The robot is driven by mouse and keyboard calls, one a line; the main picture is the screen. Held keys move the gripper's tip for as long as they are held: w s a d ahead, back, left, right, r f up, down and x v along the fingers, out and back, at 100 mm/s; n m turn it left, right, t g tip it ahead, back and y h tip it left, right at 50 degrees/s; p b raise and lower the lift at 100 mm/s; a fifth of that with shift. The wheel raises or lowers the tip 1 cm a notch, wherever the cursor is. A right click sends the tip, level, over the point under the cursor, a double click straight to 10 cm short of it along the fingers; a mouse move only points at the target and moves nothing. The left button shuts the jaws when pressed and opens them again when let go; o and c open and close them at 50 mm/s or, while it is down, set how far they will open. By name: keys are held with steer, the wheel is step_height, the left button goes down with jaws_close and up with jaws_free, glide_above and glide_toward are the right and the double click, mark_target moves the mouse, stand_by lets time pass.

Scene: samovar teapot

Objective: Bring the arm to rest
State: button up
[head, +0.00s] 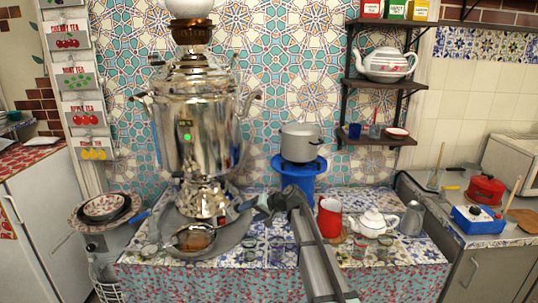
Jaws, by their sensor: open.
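My arm (318,255) reaches in from the bottom right over the tiled table (135,262). My gripper (259,209) is over the table, to the right of the samovar's base. It is open, and I see nothing held in it. Its fingertips are small and partly unclear in this view. The large silver samovar (203,130) stands upright on a round grey tray (170,240), with a brown and white teapot (190,28) on top. A pan with brown liquid (194,238) sits in front of the samovar.
A grey pot (300,138) stands on a blue stand (300,178) behind my arm. A red mug (329,217), a white teapot (373,224), a grey jug (412,219) and small glasses are close by on the right. Shelves (385,85) hang above.

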steer(key=s+a+f+g, duration=0.1)
steer(key=s+a+g, duration=0.2)
steer(key=s, duration=0.9)
steer(key=s+d+f+g+h, duration=0.15)
steer(key=s+d+f, duration=0.45)
steer(key=f, duration=0.6)
steer(key=s+d+f+m+g+h, duration=0.15)
steer(key=s+d+f, duration=0.25)
steer(key=s+f, duration=0.6)
steer(key=s+d+f+g+h, duration=0.1)
steer(key=s+d+f+h, duration=0.35)
steer(key=f, duration=0.95)
steer(key=s+d+f+g, duration=0.1)
steer(key=s+d+f, duration=0.3)
steer(key=s, duration=0.6)
steer(key=s+d+f+g+h, duration=0.1)
steer(key=s+d+f, duration=0.3)
steer(key=s, duration=0.6)
steer(key=s+d+f+g+h, duration=0.1)
steer(key=s+d+f, duration=0.3)
steer(key=s, duration=0.6)
steer(key=shift+s+d+f+n+g, duration=0.25)
steer(key=shift+n+g, duration=0.2)
steer(key=shift+g, duration=0.35)
